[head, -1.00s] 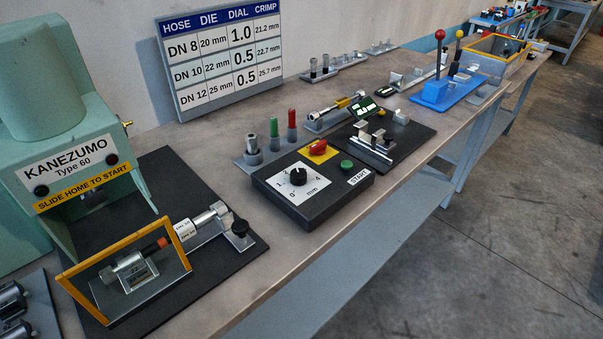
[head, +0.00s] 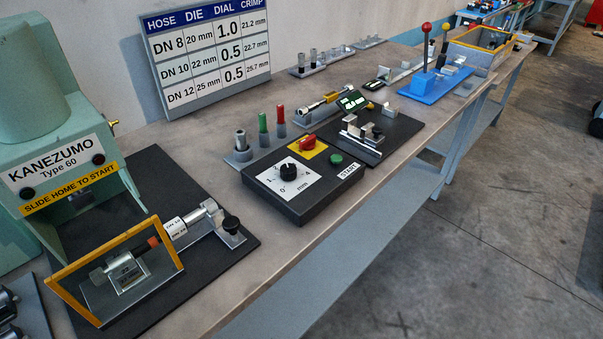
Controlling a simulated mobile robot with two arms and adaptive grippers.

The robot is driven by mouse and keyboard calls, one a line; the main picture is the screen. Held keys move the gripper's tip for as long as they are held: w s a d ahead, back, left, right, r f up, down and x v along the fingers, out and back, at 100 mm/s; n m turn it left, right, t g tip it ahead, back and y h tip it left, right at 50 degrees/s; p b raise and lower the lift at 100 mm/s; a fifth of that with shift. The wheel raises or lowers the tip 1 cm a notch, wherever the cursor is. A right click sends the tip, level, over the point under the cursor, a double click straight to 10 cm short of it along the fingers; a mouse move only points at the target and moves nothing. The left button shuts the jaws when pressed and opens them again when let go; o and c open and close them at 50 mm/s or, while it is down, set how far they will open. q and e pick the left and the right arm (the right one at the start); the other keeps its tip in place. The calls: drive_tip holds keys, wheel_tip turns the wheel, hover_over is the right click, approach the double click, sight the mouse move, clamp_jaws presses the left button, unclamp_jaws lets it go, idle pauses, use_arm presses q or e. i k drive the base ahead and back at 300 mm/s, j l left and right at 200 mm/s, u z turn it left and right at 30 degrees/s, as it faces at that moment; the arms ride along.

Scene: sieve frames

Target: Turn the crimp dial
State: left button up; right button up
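The crimp dial (head: 288,173) is a round black knob on a white scale plate marked in mm. It sits on the dark control box (head: 300,210) in the middle of the bench. Which mark its pointer stands at is too small to tell. A red switch on a yellow plate (head: 309,148) and a green button (head: 336,158) beside the START label share the box. The chart (head: 208,50) behind lists DIAL values 1.0, 0.5 and 0.5 for DN 8, DN 10 and DN 12. Neither of my grippers shows in the head view.
The green Kanezumo press (head: 60,150) stands at the left, with a yellow-framed guard (head: 114,234) and a hose fitting before it. Gauges and a fixture (head: 368,136) stand right of the box. A blue lever stand (head: 434,84) is further back. Floor at right is clear.

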sight(288, 171)
drive_tip(key=l+u, duration=0.25)
drive_tip(key=u, duration=0.2)
drive_tip(key=k+l+u, duration=0.15)
drive_tip(key=u, duration=0.3)
drive_tip(key=k+l+u, duration=0.15)
drive_tip(key=l+u, duration=0.15)
drive_tip(key=u, duration=0.2)
